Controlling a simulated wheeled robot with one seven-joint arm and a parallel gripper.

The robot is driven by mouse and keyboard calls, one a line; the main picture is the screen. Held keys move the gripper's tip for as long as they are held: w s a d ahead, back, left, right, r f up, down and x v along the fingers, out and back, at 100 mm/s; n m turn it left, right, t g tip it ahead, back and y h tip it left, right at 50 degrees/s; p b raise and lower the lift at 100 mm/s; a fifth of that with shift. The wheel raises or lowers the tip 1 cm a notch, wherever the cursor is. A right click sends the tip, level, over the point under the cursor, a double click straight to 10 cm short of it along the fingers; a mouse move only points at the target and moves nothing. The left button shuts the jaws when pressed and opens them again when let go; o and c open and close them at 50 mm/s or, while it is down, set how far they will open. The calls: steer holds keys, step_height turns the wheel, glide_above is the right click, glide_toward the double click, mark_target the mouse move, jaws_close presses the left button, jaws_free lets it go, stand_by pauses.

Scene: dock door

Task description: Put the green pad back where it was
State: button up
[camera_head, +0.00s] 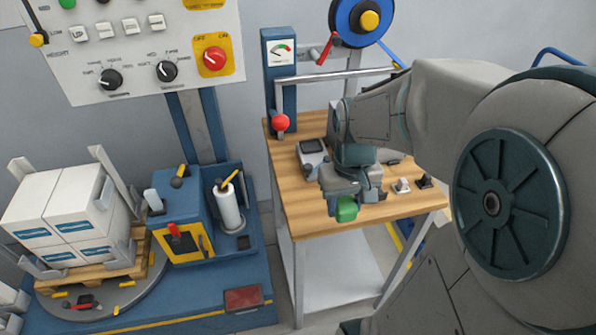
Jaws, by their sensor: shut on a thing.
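The green pad (346,209) is a small green block at the front edge of the wooden workbench (300,213). My gripper (346,198) is directly over it and shut on it, with the fingers covering its upper part. I cannot tell whether the pad touches the bench top or is held a little above it. My arm hides part of the bench behind the gripper.
A grey device with a screen (313,147) stands left of my gripper. Small white (402,185) and black (424,181) items lie to the right. A post with a red knob (280,122) and gauge rises at the bench's left. A wrapped-box pallet (143,264) is far left.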

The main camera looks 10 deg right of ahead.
glide_above(310, 214)
step_height(310, 214, down, 6)
steer(key=shift+r+p, duration=0.1)
steer(key=shift+p, duration=0.25)
steer(key=shift+f, duration=2.1)
steer(key=shift+f, duration=0.15)
steer(key=o, duration=1)
steer(key=shift+o, duration=0.2)
